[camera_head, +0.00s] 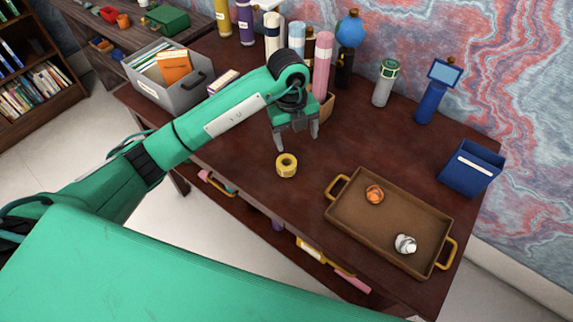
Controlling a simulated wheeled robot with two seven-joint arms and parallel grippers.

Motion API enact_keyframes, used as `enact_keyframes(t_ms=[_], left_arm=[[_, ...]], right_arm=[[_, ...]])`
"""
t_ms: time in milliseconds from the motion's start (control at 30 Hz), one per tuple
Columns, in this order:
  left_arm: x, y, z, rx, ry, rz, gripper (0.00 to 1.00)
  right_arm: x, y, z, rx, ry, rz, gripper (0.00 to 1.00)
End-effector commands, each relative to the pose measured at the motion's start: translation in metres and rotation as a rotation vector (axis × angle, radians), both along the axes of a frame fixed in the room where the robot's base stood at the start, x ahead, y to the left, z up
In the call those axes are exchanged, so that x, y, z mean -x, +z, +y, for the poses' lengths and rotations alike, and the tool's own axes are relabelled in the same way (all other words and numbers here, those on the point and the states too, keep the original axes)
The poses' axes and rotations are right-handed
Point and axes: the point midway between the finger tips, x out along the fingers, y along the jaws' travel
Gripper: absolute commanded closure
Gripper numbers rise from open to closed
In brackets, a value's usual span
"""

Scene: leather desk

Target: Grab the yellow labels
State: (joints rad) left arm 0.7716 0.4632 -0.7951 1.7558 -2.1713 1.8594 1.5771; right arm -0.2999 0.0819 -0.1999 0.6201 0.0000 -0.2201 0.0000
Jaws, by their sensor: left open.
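A roll of yellow labels (286,165) sits on the dark red desk near its front edge, left of the tray. My left gripper (297,143) is open and empty, pointing down above and just behind the roll. Its fingers are apart from the roll. My right gripper is not in the picture.
A brown tray (346,229) with gold handles stands at the right, holding an orange item (374,194) and a silver-white item (405,243). A grey file box (179,97) is at the left. Bottles line the back, and a blue bin (471,168) is at the far right.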

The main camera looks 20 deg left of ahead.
Motion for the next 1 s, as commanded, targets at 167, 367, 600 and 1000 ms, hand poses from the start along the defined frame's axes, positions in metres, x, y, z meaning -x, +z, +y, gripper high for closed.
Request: enact_keyframes(t_ms=[167,367,600,1000], left_arm=[[-0.007,0.001,0.024,-0.116,0.062,0.006,0.24],[-0.005,-0.032,0.026,-0.124,0.066,0.012,0.24],[-0.006,-0.072,0.025,-0.120,0.064,0.008,0.24],[-0.002,-0.113,0.027,-0.121,0.063,0.010,0.24]], right_arm=[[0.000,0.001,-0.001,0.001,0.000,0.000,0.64],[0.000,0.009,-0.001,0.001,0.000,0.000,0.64],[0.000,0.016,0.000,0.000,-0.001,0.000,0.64],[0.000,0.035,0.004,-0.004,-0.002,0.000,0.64]])
